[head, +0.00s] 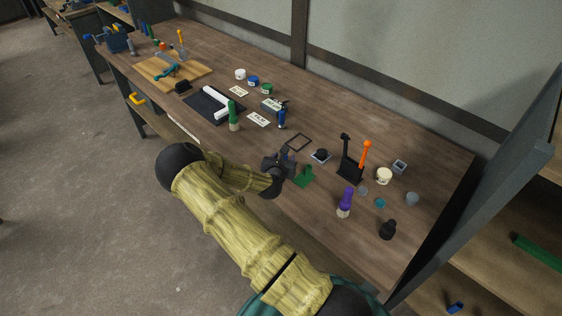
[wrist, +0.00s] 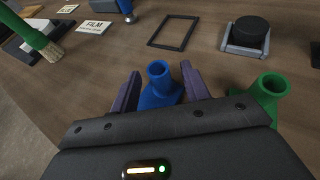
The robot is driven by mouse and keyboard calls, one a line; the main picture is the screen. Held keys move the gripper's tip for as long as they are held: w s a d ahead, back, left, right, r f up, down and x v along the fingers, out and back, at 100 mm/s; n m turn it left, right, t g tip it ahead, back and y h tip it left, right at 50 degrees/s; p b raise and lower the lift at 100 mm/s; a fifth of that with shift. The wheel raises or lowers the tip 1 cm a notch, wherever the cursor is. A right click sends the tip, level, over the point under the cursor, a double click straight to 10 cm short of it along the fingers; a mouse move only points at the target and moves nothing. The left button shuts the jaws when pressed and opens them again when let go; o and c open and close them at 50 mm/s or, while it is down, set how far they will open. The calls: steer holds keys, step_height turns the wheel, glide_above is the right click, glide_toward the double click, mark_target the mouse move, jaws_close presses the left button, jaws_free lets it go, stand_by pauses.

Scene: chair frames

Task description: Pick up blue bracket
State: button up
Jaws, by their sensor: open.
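The blue bracket (wrist: 160,92) stands on the bench in the wrist view, with a hollow round upper end. My gripper (wrist: 159,76) is open, with one purple finger on each side of the blue bracket. I cannot tell whether either finger touches it. The bracket's lower part is hidden behind the gripper body. In the head view my gripper (head: 284,158) is low over the front part of the bench and largely hides the blue bracket.
A green bracket (wrist: 270,92) stands close to the right of my gripper. A thin black frame (wrist: 174,32) and a grey holder with a black round piece (wrist: 248,34) lie beyond. A green-handled brush (wrist: 38,38) stands at the left. A purple-handled brush (head: 345,203) stands to the right.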

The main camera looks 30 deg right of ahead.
steer(key=shift+c, duration=0.5)
jaws_close()
steer(key=shift+r, duration=0.1)
step_height(320, 180, up, 10)
steer(key=shift+f+b, duration=0.1)
steer(key=shift+b, duration=0.5)
stand_by(0.5)
